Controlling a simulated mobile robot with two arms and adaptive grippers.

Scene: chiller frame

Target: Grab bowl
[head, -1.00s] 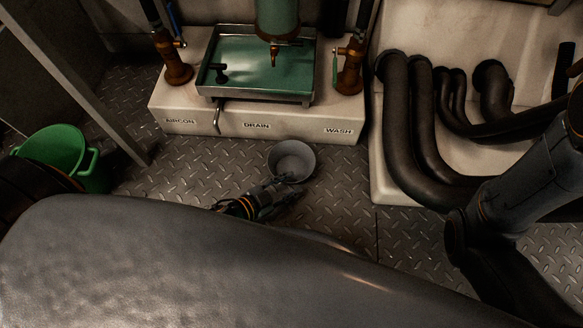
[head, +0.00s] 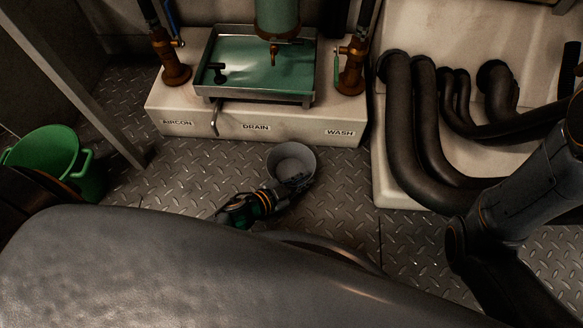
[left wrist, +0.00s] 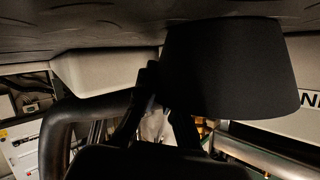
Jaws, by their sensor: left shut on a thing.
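A grey round bowl (head: 291,158) is over the metal floor in front of the white block labelled DRAIN, its open mouth facing up. My left gripper (head: 285,187) is at the near side of the bowl and is shut on its wall. In the left wrist view the bowl (left wrist: 232,70) shows large and dark, close against the gripper fingers (left wrist: 158,105). The exact finger contact is dark and hard to make out, and I cannot tell whether the bowl is clear of the floor. My right gripper does not show.
A green bucket (head: 58,160) stands at the left by a slanted post (head: 85,85). The white block (head: 235,125) with a green tray (head: 255,70) is behind the bowl. Thick dark pipes (head: 400,130) run at the right. Floor around the bowl is clear.

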